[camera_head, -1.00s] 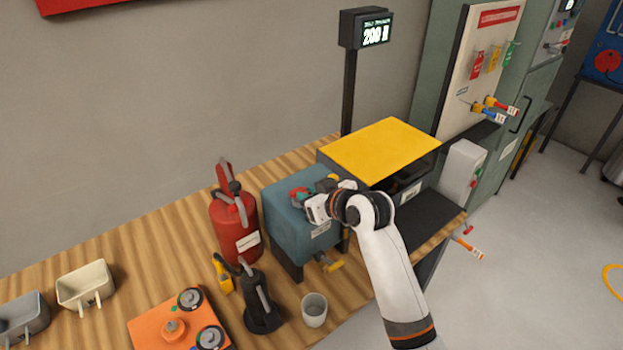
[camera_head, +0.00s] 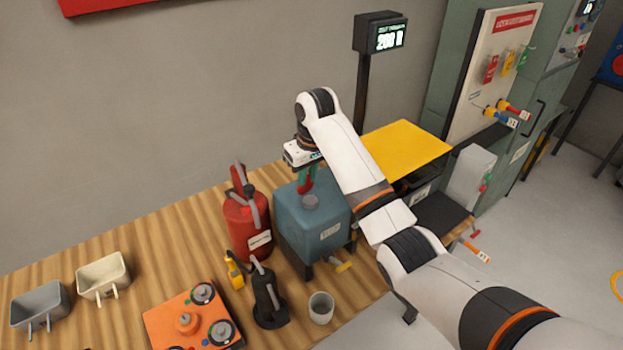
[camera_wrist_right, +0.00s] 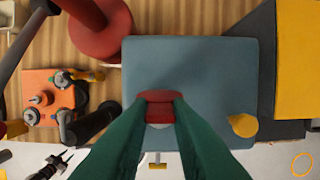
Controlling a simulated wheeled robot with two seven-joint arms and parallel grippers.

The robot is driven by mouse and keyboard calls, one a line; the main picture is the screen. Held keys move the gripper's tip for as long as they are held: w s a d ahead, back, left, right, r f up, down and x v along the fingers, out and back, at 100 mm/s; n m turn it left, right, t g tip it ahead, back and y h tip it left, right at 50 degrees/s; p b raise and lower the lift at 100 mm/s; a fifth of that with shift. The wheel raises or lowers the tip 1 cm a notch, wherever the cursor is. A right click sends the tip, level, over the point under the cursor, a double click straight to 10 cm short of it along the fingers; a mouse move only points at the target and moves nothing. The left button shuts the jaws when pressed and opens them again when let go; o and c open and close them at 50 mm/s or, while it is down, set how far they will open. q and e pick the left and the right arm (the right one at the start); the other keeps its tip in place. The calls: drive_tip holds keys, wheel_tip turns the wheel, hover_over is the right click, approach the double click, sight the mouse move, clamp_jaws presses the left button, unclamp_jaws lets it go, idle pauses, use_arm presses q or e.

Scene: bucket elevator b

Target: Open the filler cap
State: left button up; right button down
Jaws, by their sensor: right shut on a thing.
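The blue tank (camera_head: 318,228) stands on the wooden bench, with a short grey neck (camera_head: 310,201) on its top. My right gripper (camera_head: 306,182) is over the tank top, pointing down. Its green fingers are shut on the red filler cap (camera_wrist_right: 158,106), which shows between the fingertips in the right wrist view. In the head view the red cap (camera_head: 306,187) appears just above and behind the grey neck, which is uncovered on top. The exact gap between cap and neck is hard to tell. My left gripper is not in view.
A red can (camera_head: 246,222) stands close to the tank's left. A dark oil can (camera_head: 268,298), a grey cup (camera_head: 320,308) and an orange panel (camera_head: 185,318) are in front. A yellow-topped box (camera_head: 405,147) is at the right, partly behind my arm.

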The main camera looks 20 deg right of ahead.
drive_tip(key=shift+w+a+g+h, duration=0.3)
drive_tip(key=shift+w+g+h, duration=0.2)
drive_tip(key=shift+w+g, duration=0.5)
drive_tip(key=shift+s+f+g, duration=0.1)
drive_tip(key=shift+s+g, duration=0.05)
drive_tip(key=shift+g, duration=0.25)
drive_tip(key=c, duration=1.3)
unclamp_jaws()
drive_tip(key=shift+r, duration=0.35)
drive_tip(key=r+b, duration=0.1)
drive_tip(key=r, duration=0.2)
drive_tip(key=r+b, duration=0.1)
drive_tip(key=r, duration=0.3)
drive_tip(key=w+r+b, duration=0.1)
drive_tip(key=r, duration=0.3)
drive_tip(key=shift+a+r, duration=0.1)
drive_tip(key=shift+a, duration=0.1)
